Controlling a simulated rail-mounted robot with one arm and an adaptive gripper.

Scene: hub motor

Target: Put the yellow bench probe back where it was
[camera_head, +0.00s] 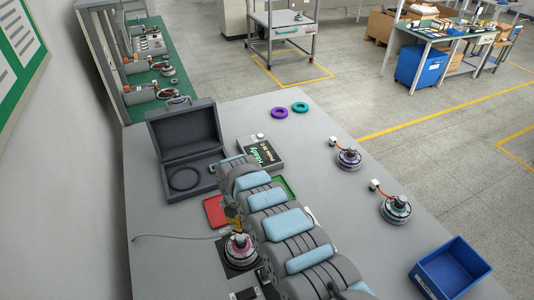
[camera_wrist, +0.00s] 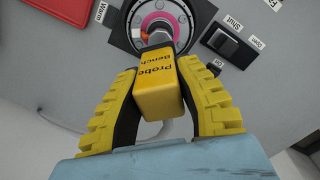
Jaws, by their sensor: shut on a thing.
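The yellow bench probe (camera_wrist: 160,98), a block with a "Probe Bench" label, is between the two yellow-padded fingers of my gripper (camera_wrist: 156,80) in the wrist view. My gripper is shut on it. The probe's grey tip points at a hub motor (camera_wrist: 166,18) with a pink ring on a dark base. I cannot tell whether the tip touches the motor. In the head view the pink-ringed motor (camera_head: 239,248) sits below my gripper (camera_head: 233,222), partly hidden by my arm. The probe is mostly hidden there. A pale cable (camera_head: 170,237) lies on the table to the left.
An open dark case (camera_head: 183,178) and a display (camera_head: 262,153) showing "Ready" stand farther back. Red (camera_head: 214,211) and green (camera_head: 284,186) trays lie near my arm. Two hub motors (camera_head: 348,158) (camera_head: 395,208) and a blue bin (camera_head: 450,269) are at right. A black switch (camera_wrist: 229,45) is beside the base.

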